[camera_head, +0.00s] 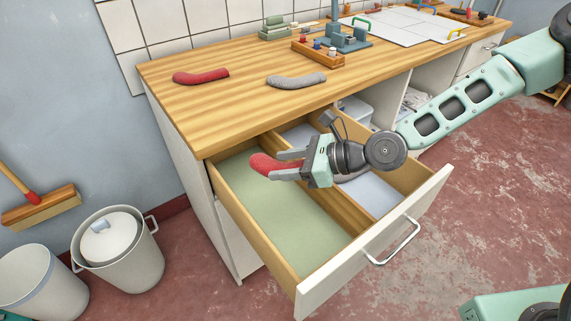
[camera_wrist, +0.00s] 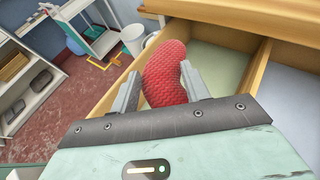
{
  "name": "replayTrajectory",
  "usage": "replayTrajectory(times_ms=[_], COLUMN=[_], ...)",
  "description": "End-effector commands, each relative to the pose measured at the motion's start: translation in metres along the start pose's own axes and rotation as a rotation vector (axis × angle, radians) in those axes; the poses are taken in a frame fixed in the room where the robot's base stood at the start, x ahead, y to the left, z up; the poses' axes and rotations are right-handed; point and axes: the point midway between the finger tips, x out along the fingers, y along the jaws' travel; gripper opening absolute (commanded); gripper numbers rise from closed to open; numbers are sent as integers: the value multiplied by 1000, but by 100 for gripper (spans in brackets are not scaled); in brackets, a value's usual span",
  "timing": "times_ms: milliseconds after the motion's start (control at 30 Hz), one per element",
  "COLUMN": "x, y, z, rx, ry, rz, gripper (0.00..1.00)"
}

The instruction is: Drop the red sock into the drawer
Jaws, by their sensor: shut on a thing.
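My gripper (camera_head: 289,166) is shut on a red sock (camera_head: 262,163) and holds it over the open drawer (camera_head: 285,273). The sock's free end sticks out to the left of the fingers, above the left, green-bottomed compartment (camera_head: 280,215). In the wrist view the red sock (camera_wrist: 166,70) stands between the two grey fingers (camera_wrist: 160,90). A second red sock (camera_head: 201,76) lies on the wooden worktop, with a grey sock (camera_head: 297,80) to its right. The exact height of the held sock above the drawer bottom is hard to tell.
A wooden divider (camera_head: 328,220) parts the drawer; the right compartment (camera_head: 372,192) has a bluish bottom. The drawer front bears a metal handle (camera_head: 393,246). The worktop (camera_head: 240,100) lies behind. Bins (camera_head: 120,250) and a broom (camera_head: 40,207) stand at left.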

Motion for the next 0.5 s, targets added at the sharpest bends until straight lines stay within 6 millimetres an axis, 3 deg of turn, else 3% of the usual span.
replayTrajectory(times_ms=[267, 300, 367, 400, 500], x=[0, 0, 0, 0, 0], y=[0, 0, 0, 0, 0], z=[-1, -1, -1, -1, -1], rx=[0, 0, 0, 0, 0], ry=[0, 0, 0, 0, 0], rz=[0, 0, 0, 0, 0], gripper=[18, 49, 66, 72, 72])
